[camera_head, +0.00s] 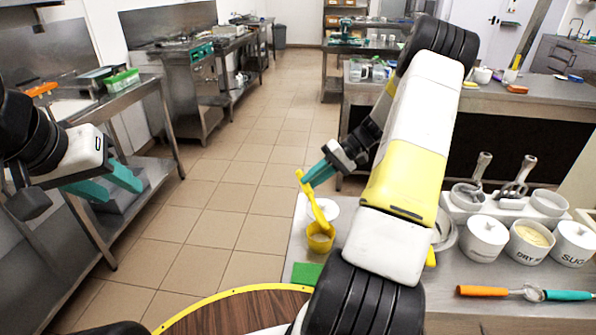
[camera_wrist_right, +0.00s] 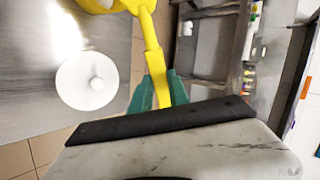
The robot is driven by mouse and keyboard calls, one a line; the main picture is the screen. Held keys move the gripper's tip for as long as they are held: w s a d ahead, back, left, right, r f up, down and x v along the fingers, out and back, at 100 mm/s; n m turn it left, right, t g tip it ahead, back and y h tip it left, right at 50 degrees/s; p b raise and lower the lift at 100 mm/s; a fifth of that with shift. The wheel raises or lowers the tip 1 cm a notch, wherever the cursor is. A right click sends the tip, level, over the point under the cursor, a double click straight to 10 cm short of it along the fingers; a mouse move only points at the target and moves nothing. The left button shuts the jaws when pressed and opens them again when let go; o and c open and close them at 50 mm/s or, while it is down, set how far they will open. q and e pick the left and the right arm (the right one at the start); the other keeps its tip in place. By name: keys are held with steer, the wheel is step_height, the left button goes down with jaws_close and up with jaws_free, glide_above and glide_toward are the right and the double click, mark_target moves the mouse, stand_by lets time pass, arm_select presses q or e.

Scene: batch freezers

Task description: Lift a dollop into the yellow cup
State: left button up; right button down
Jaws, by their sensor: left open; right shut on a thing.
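The yellow cup (camera_head: 320,240) is low over or on the near-left corner of the steel counter; I cannot tell if it touches. A yellow handle (camera_head: 311,198) rises from it to my right gripper (camera_head: 316,174), whose teal fingers are shut on it. In the right wrist view the handle (camera_wrist_right: 153,55) runs up from the right gripper (camera_wrist_right: 160,92) to the partly cropped yellow cup (camera_wrist_right: 98,4) and seems joined to it. Something pale shows inside the cup. An open white jar marked DRY (camera_head: 527,244) holds pale yellow powder. My left gripper (camera_head: 112,186) is open and empty, far left.
A white knobbed lid (camera_wrist_right: 90,80) lies beside the cup. An orange-handled utensil (camera_head: 482,290) lies in front, with metal scoops (camera_head: 516,182) behind. A round wooden top (camera_head: 235,312) is nearest me.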

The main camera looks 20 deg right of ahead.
steer(key=h, duration=0.1)
steer(key=a+r+h, duration=0.1)
steer(key=h, duration=0.2)
steer(key=shift+a+r, duration=0.2)
steer(key=shift+a, duration=0.1)
steer(key=h, duration=0.2)
steer(key=a+h, duration=0.1)
steer(key=h, duration=0.1)
steer(key=a+h, duration=0.1)
steer(key=h, duration=0.1)
steer(key=shift+s+r+n, duration=0.1)
steer(key=shift+r+n, duration=0.05)
steer(key=shift+n, duration=0.15)
steer(key=shift+d+r, duration=0.1)
steer(key=shift+r, duration=1.15)
